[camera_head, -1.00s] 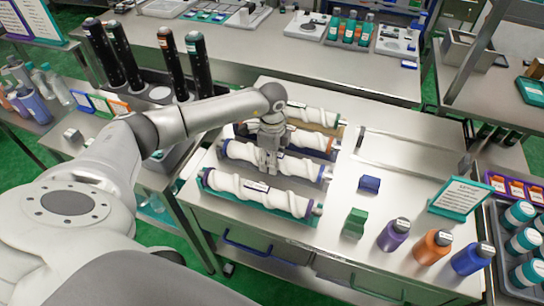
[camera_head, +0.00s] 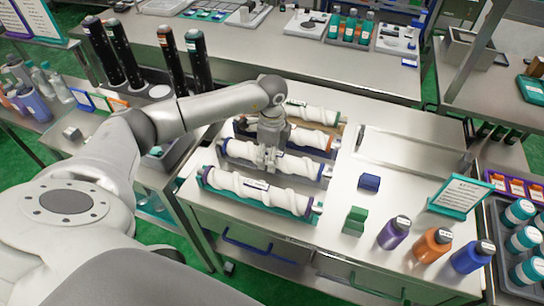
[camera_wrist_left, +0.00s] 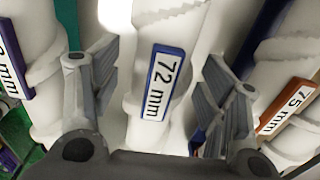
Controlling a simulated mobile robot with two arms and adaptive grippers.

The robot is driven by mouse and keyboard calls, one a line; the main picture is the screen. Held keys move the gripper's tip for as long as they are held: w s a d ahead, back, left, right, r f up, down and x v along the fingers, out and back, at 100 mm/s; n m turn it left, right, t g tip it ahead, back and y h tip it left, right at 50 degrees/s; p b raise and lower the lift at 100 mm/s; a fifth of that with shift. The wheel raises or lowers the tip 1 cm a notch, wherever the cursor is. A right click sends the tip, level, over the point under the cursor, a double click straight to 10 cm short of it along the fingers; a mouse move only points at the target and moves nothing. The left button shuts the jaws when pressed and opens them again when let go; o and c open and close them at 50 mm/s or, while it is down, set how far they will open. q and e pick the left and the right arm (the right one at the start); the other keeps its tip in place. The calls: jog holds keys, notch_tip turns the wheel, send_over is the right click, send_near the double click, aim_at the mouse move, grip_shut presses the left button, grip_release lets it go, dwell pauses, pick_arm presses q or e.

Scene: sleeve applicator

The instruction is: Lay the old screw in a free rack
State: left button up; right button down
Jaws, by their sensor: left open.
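Several white spiral screws lie side by side in coloured racks on the steel table. The screw with the blue-framed 72 mm label (camera_wrist_left: 154,82) lies in the blue rack (camera_head: 324,177). Another screw (camera_head: 258,192) lies in the near teal rack (camera_head: 205,184). A screw (camera_head: 310,138) in the orange rack shows a 75 mm label (camera_wrist_left: 288,104) in the wrist view. A far screw (camera_head: 312,114) lies behind it. I cannot tell which is the old one. My left gripper (camera_head: 267,162) is open, its fingers on either side of the 72 mm screw. My right gripper is out of view.
A blue block (camera_head: 369,183) and a green block (camera_head: 354,221) stand right of the racks. Purple (camera_head: 394,233), orange (camera_head: 427,246) and blue (camera_head: 471,257) bottles line the front right. A teal-framed sign (camera_head: 461,196) stands behind them. Tall black cylinders (camera_head: 157,62) stand at left.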

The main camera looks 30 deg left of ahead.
pick_arm(q)
notch_tip(320, 180, up, 11)
jog(key=b, duration=0.2)
jog(key=shift+f, duration=0.15)
dwell(0.4)
